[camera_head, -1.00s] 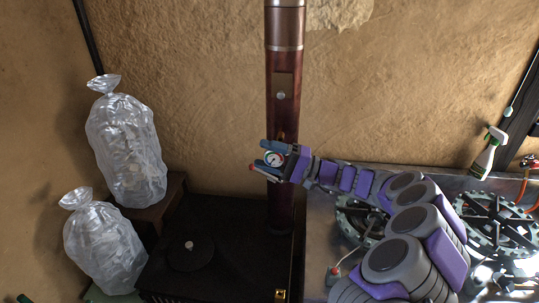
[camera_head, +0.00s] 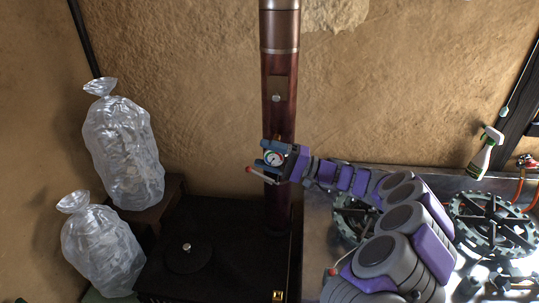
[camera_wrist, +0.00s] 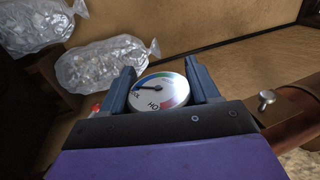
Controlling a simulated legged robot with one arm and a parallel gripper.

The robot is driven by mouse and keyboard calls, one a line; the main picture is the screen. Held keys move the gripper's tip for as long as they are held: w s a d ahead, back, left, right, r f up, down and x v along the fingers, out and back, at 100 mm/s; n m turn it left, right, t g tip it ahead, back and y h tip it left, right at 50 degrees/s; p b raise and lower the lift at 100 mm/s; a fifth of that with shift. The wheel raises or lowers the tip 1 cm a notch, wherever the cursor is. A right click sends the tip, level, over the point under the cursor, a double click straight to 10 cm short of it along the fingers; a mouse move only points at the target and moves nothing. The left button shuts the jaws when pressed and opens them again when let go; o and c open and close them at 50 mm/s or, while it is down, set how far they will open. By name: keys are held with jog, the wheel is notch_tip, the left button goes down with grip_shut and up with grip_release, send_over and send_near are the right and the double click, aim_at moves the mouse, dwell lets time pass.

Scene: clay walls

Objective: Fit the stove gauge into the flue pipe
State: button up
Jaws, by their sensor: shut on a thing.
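The stove gauge (camera_head: 274,159) is a small round dial with a white face and coloured bands. My gripper (camera_head: 272,157) is shut on it, in front of the flue pipe. The gauge also shows in the wrist view (camera_wrist: 159,93), between my two blue-grey fingers (camera_wrist: 160,88), its face toward the camera. The flue pipe (camera_head: 280,60) is a dark red-brown upright tube with a plate and a silver knob (camera_head: 276,98) above my gripper. The pipe lies at the right in the wrist view (camera_wrist: 296,123). The hole for the gauge cannot be made out; my gripper covers part of the pipe.
A black stove (camera_head: 225,225) stands below the pipe. Two clear filled bags (camera_head: 125,155) (camera_head: 100,245) stand at the left. A metal worktop with gas burners (camera_head: 490,220) and a spray bottle (camera_head: 486,152) is at the right. A clay wall (camera_head: 190,70) is behind.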

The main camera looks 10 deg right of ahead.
jog(key=shift+w+d, duration=0.2)
jog(key=shift+w, duration=0.15)
jog(key=shift+w+p, duration=0.2)
jog(key=shift+p, duration=0.1)
jog(key=shift+w+d+p, duration=0.15)
jog(key=shift+w+p, duration=0.15)
jog(key=shift+w, duration=0.35)
jog(key=shift+w+d+p, duration=0.15)
jog(key=shift+w+p, duration=0.15)
jog(key=shift+w, duration=0.3)
jog(key=shift+w+d, duration=0.2)
jog(key=shift+w, duration=0.2)
jog(key=shift+w+d+p, duration=0.25)
jog(key=shift+w+p, duration=0.2)
jog(key=shift+w, duration=0.4)
jog(key=o, duration=1.4)
jog(key=shift+c, duration=0.2)
